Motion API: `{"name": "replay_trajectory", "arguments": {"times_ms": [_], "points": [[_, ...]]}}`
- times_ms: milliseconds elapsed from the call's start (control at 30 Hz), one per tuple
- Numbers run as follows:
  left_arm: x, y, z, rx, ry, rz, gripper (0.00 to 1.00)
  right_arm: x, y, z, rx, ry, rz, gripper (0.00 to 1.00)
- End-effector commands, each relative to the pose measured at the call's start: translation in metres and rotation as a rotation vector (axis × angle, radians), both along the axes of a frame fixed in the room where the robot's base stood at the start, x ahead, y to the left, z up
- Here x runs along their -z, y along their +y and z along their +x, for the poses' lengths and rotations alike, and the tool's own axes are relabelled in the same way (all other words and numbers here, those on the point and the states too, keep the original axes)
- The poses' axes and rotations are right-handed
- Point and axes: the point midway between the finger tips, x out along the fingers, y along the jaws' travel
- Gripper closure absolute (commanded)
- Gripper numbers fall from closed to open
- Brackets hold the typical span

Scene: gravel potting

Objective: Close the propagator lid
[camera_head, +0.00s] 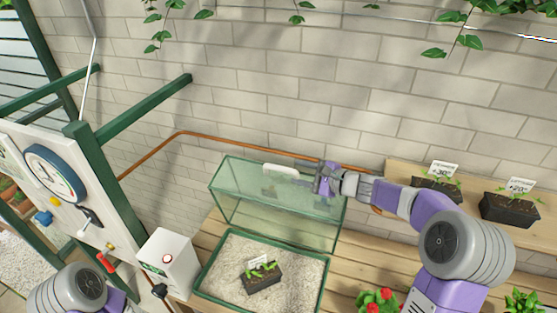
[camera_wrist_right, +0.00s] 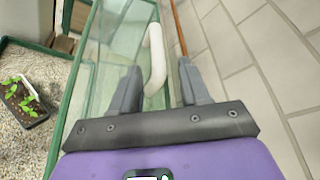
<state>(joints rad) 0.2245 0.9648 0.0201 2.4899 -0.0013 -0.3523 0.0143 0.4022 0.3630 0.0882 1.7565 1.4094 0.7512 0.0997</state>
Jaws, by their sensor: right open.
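The propagator lid (camera_head: 288,226) is a clear glass box with green edges, standing open at the back of the gravel-filled propagator tray (camera_head: 207,270). Its white handle (camera_head: 280,170) is on the upper part of the lid. My right gripper (camera_head: 318,180) is just right of the handle in the head view. In the right wrist view, my right gripper (camera_wrist_right: 160,66) is open, with the white handle (camera_wrist_right: 155,52) showing between its fingers; contact cannot be told. The lid's glass (camera_wrist_right: 104,60) fills the left part there. My left arm shows at the lower left, its gripper out of sight.
A black seedling pot (camera_head: 262,283) with a label sits on the gravel. A white box with a red button (camera_head: 167,262) stands left of the tray. A copper pipe (camera_head: 228,141) runs along the wall behind. Labelled pots (camera_head: 508,210) stand on the right shelf, red flowers (camera_head: 377,299) in front.

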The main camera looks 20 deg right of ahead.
Motion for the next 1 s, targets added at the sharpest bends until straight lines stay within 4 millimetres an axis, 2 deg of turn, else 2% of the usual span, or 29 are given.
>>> {"name": "replay_trajectory", "arguments": {"times_ms": [433,600,833,867,1000], "points": [[-0.009,0.0,0.0,-0.001,0.001,0.0,0.49,0.017,0.039,0.047,-0.003,0.001,0.0,0.55],[-0.01,0.0,0.0,0.0,0.001,0.0,0.49,0.02,0.045,0.054,-0.002,0.001,0.0,0.55],[-0.01,0.0,0.0,-0.001,0.001,0.0,0.49,0.02,0.045,0.055,-0.001,0.001,-0.001,0.55],[-0.01,0.0,0.0,-0.001,0.001,0.0,0.49,0.02,0.045,0.055,-0.001,0.001,-0.001,0.56],[-0.01,0.0,0.0,0.0,0.001,0.0,0.49,0.02,0.045,0.055,-0.001,0.001,-0.001,0.78]]}}
